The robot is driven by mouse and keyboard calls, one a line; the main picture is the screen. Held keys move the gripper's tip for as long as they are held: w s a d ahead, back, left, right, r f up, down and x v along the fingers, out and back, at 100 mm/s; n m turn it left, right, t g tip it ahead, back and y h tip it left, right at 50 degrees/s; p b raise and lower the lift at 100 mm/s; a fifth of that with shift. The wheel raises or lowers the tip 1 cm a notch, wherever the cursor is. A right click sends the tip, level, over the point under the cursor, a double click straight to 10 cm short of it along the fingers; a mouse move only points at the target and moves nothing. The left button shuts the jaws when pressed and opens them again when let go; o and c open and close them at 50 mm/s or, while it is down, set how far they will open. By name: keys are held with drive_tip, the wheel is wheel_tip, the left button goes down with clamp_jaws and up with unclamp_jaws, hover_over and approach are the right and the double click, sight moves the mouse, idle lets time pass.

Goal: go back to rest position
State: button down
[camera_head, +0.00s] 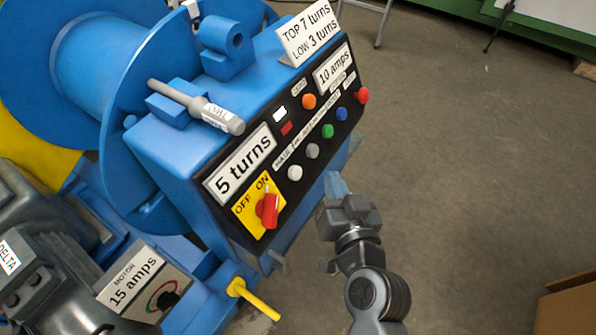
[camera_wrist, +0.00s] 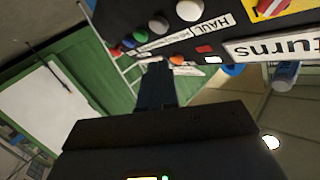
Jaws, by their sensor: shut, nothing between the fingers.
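My gripper (camera_head: 337,188) is in front of the right part of the blue machine's control panel (camera_head: 262,158), below the row of buttons. Its fingers are together with nothing between them. In the wrist view my gripper (camera_wrist: 157,68) points toward the panel's button row, which shows upside down at the top. From these views I cannot tell whether the fingertips touch the panel. The red rotary switch (camera_head: 268,208) on its yellow OFF/ON plate sits at the panel's lower left.
A grey handle (camera_head: 200,105) lies on top of the blue housing. A yellow rod (camera_head: 255,298) sticks out low at the front. A motor box (camera_head: 143,281) stands at lower left and a cardboard box (camera_head: 567,305) at lower right.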

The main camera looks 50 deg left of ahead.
idle(0.4)
drive_tip(key=s+d+f+m+t+h+p, duration=0.1)
drive_tip(key=s+d+m+t+h, duration=0.25)
drive_tip(key=d, duration=1.05)
drive_tip(key=s+d+f+m+t+h+p, duration=0.15)
drive_tip(key=s+d+h, duration=0.35)
drive_tip(key=d, duration=1)
drive_tip(key=s+d+r+m+h+p, duration=0.1)
drive_tip(key=s+d+r+h, duration=0.1)
drive_tip(key=s+d+r, duration=0.4)
drive_tip(key=s+d+r+m+t+h+p, duration=0.1)
drive_tip(key=s+d+r+m+h, duration=0.1)
drive_tip(key=s+d+r, duration=0.4)
drive_tip(key=s+r+h, duration=0.1)
drive_tip(key=s+r, duration=0.3)
drive_tip(key=s, duration=0.3)
drive_tip(key=shift+s, duration=0.15)
drive_tip(key=shift+r, duration=0.2)
